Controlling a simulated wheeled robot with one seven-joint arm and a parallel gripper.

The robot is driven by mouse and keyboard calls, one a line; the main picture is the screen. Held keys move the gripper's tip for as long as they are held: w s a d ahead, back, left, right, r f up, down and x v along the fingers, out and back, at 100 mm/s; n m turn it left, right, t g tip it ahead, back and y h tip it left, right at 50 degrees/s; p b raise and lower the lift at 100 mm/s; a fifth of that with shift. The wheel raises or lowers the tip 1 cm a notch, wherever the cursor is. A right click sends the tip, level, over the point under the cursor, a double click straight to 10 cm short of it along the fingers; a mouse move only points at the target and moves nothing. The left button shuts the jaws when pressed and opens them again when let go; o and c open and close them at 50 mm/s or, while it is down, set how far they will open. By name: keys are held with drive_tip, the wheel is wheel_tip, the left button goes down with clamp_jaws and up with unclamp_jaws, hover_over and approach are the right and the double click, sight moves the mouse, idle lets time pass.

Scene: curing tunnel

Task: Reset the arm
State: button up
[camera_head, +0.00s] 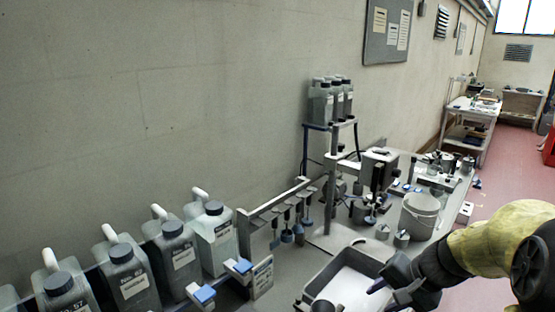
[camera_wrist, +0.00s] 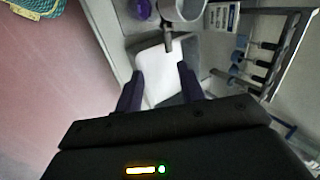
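My gripper (camera_head: 393,291) is at the lower right of the head view, over the near right side of a grey tray with a white inside (camera_head: 308,294). My yellow-covered arm reaches in from the right edge. In the wrist view, the two dark fingers of my gripper (camera_wrist: 158,88) stand apart with nothing between them. The white tray floor (camera_wrist: 160,62) shows beyond the fingertips.
A row of grey jugs (camera_head: 128,278) stands along the wall at left. A rack (camera_head: 244,235) with hanging tools is beside them. A white bucket (camera_head: 419,215) and a mixer stand (camera_head: 380,168) are behind the tray. Red floor is open at right.

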drive_tip(key=s+a+f+n+g+h, duration=0.1)
drive_tip(key=s+a+f+n+h, duration=0.3)
drive_tip(key=s+a+f+n, duration=0.3)
drive_tip(key=shift+a+f+n+g, duration=0.3)
drive_tip(key=shift+a+n, duration=0.5)
drive_tip(key=shift+a, duration=0.7)
idle(1.0)
